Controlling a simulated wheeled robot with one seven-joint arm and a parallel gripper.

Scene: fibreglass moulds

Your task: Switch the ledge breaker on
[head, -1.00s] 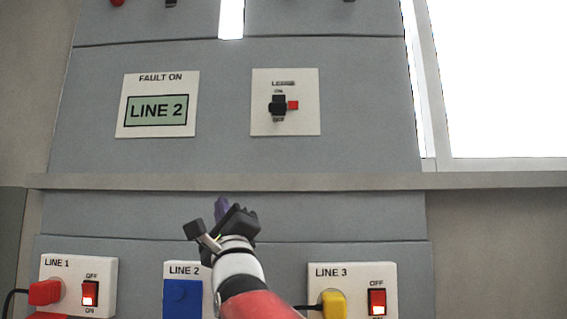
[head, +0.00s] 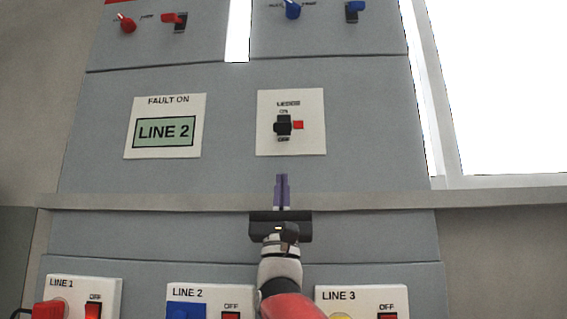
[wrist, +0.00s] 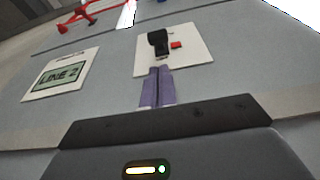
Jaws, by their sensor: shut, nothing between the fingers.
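The ledge breaker is a white plate (head: 308,139) marked LEDGE, with ON above and OFF below a black lever (head: 282,125). In the wrist view the black lever (wrist: 160,42) and the red square (wrist: 176,44) show just beyond my fingertips. My gripper (head: 282,178) has purple fingers closed together and empty. In the head view it is below the plate, in front of the ledge, pointing up at it. I cannot tell whether the fingertips touch the plate.
A FAULT ON sign reading LINE 2 (head: 164,131) is left of the breaker. A horizontal ledge (head: 370,197) runs below it. LINE 1 (head: 62,284), LINE 2 (head: 205,291) and LINE 3 (head: 345,293) switch plates are lower. Red (head: 126,24) and blue (head: 292,9) controls are above.

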